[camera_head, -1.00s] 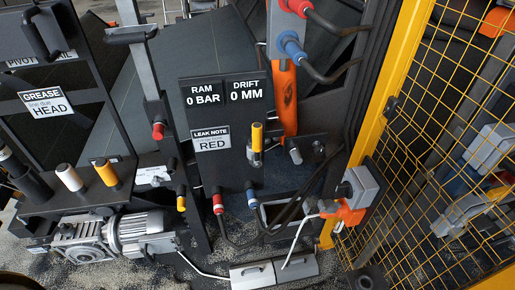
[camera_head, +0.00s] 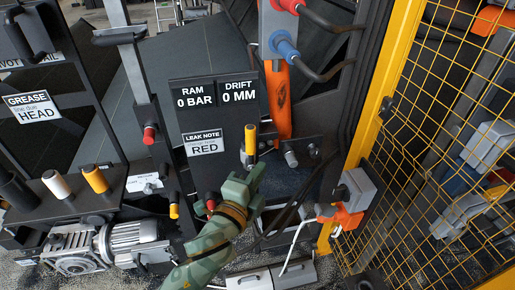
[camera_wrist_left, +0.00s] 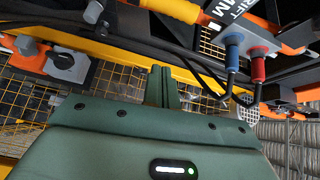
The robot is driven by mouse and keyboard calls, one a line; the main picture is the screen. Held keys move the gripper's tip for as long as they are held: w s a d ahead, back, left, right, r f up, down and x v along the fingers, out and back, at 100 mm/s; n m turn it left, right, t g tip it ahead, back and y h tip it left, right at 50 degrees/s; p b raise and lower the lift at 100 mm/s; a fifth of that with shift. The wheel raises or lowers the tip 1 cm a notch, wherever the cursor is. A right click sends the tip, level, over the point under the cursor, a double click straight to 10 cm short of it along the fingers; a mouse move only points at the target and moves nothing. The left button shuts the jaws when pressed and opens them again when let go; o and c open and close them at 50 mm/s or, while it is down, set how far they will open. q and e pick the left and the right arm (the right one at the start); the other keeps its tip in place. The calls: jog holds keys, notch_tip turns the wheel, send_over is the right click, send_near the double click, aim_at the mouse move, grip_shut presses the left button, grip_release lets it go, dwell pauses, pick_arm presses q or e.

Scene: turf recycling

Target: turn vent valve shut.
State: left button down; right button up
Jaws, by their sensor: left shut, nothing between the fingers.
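A small valve with a yellow handle (camera_head: 251,137) is on the dark panel, below the RAM and DRIFT displays. Its handle stands upright over a metal body; I take it for the vent valve, though no label on it is readable. I cannot tell the exact gap in depth. In the left wrist view, the shut fingers (camera_wrist_left: 161,86) point toward the panel, and a yellow handle (camera_wrist_left: 172,9) shows at the top edge. My right gripper is not in view.
Red and blue hose couplings (camera_head: 284,46) hang above right of the panel (camera_head: 180,113). A grey box with an orange part (camera_head: 347,216) sits right of the gripper, by the yellow mesh fence (camera_head: 440,130). A grey motor (camera_head: 138,242) and shelf stand at left.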

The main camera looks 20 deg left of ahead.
aim_at(251, 149)
pick_arm(q)
jog(key=w+m+b, duration=0.1)
jog(key=w, duration=0.9)
jog(key=a, duration=0.3)
jog(key=shift+s+f, duration=0.25)
jog(key=shift+s, duration=0.15)
jog(key=shift+a, duration=0.1)
